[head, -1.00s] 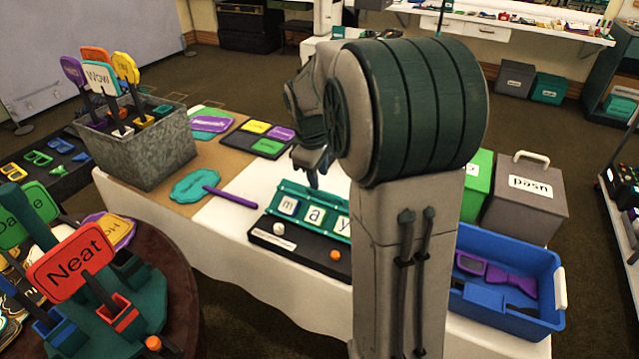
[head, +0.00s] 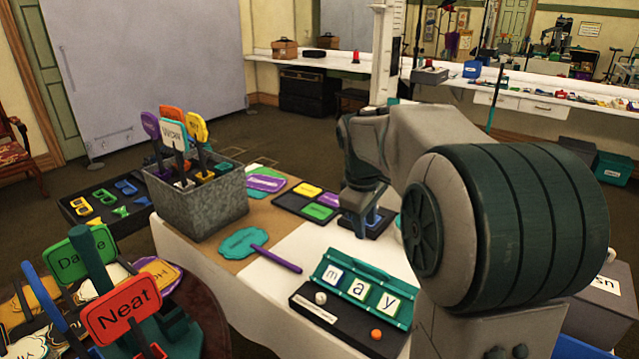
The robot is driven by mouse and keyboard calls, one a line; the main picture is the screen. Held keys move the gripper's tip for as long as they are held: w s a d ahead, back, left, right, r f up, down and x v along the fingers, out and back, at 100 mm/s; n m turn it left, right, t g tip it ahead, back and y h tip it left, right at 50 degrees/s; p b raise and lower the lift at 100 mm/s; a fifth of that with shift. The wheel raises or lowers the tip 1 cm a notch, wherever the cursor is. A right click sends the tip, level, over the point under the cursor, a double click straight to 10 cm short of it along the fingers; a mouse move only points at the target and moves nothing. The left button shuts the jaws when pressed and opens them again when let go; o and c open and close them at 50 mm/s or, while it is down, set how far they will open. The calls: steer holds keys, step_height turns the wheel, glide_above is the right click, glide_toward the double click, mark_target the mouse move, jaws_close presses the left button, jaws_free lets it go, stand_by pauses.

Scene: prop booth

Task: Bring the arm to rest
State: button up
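My arm fills the right half of the head view, with its large ribbed joint in front. Its forearm reaches back and left over the white-covered table (head: 262,292). My gripper (head: 360,228) points down above the far part of the table, beyond the letter board (head: 352,312) that reads "may". The fingertips are small and dark there, and I cannot tell whether they are open, shut or holding something.
A metal bin (head: 205,205) of word paddles stands at the table's left end. A teal paddle (head: 243,242) and a tray of coloured cards (head: 308,200) lie on the table. A round stand with a red "Neat" sign (head: 120,303) is front left. A grey box (head: 600,300) is at right.

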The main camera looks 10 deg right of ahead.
steer(key=s+a+m+y+p, duration=0.1)
steer(key=s+a+m+p, duration=0.2)
steer(key=s, duration=0.7)
steer(key=s+a+m+t+p, duration=0.1)
steer(key=s+a+m+p, duration=0.2)
steer(key=s, duration=0.7)
steer(key=shift+s+a+r+m+y+p, duration=0.25)
steer(key=shift+s+a+m+y+p, duration=0.15)
steer(key=shift+a+m, duration=0.75)
